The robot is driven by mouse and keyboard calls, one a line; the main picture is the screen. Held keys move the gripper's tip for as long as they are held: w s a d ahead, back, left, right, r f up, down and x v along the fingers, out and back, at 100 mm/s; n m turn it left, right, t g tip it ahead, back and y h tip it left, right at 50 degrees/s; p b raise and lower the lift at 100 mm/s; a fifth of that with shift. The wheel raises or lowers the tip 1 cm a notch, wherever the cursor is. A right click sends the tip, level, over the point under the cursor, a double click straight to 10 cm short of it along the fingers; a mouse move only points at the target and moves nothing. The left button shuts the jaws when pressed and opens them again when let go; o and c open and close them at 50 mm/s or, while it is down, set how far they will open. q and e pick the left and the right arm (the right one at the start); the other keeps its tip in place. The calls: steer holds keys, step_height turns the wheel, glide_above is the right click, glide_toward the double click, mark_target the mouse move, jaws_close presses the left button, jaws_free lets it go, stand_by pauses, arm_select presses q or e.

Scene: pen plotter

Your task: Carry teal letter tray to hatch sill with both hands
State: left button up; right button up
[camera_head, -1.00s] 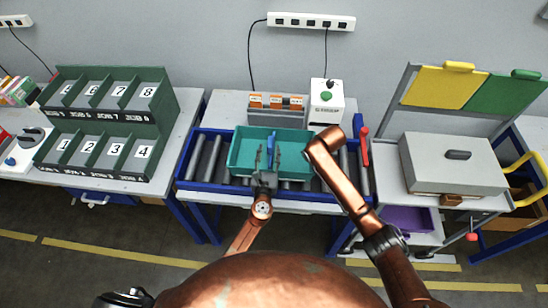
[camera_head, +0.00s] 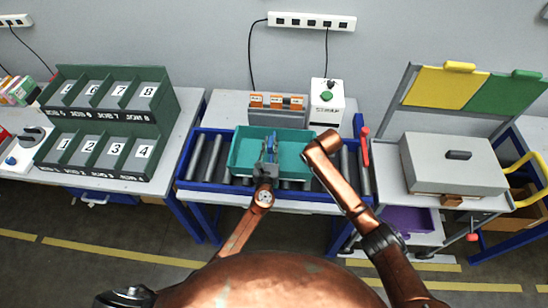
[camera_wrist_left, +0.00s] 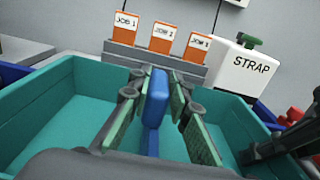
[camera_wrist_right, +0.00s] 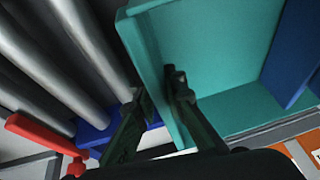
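The teal letter tray (camera_head: 240,158) rests on the roller conveyor, with an upright blue piece (camera_wrist_left: 156,95) inside it. My left gripper (camera_head: 270,150) is over the tray. In the left wrist view its fingers are closed in on both sides of the blue piece. My right gripper (camera_wrist_right: 160,92) is at the tray's right end. In the right wrist view one finger is inside the teal wall and one outside it; whether they press on it is unclear. In the head view my right arm hides that gripper. I cannot pick out the hatch sill with certainty.
The blue-framed conveyor (camera_head: 208,158) has a red lever (camera_head: 364,147) at its right. A green numbered sorter (camera_head: 110,120) is left; a grey lidded box (camera_head: 452,163) is right.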

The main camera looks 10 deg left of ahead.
arm_select(q)
jaws_close()
arm_select(e)
jaws_close()
arm_select(q)
steer(key=shift+r, duration=0.15)
arm_select(e)
steer(key=shift+r, duration=0.1)
